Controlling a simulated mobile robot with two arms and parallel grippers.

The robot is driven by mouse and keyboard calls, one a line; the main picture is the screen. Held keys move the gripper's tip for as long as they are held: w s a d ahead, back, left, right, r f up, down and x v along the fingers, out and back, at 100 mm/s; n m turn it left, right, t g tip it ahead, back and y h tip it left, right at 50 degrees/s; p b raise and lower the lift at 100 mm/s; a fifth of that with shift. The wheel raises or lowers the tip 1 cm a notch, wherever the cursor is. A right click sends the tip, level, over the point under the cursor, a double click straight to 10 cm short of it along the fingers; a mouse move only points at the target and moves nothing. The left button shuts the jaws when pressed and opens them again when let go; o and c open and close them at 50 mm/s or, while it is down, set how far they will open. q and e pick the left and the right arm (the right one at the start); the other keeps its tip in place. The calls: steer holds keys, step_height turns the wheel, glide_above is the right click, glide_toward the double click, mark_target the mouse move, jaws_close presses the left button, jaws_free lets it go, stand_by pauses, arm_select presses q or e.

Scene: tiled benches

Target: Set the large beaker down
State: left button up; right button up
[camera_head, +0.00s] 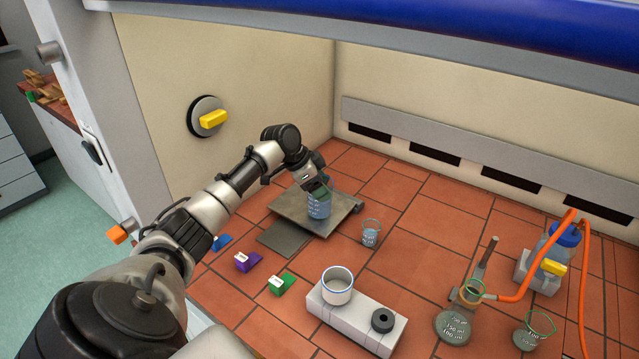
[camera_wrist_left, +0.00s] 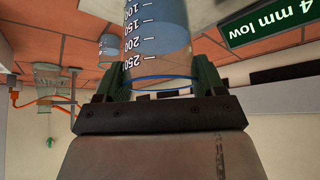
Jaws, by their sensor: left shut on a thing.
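The large beaker (camera_head: 318,207) holds blue liquid and has white graduation marks. It is at the grey metal plate (camera_head: 345,212) at the back of the tiled bench; I cannot tell whether its base touches the plate. My right gripper is not in view.
A small beaker (camera_head: 370,233) with blue liquid stands right of the plate. A hotplate-like white device (camera_head: 355,318) carries a metal pot (camera_head: 338,286). Flasks, a stand and an orange hose (camera_head: 540,265) occupy the right. Bare tiles lie between.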

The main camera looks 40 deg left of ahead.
arm_select(q)
steer(key=o, duration=1.4)
steer(key=shift+f, duration=0.1)
steer(key=b+v, duration=0.2)
steer(key=v, duration=1)
steer(key=shift+d+r, duration=0.1)
steer(key=shift+r, duration=0.15)
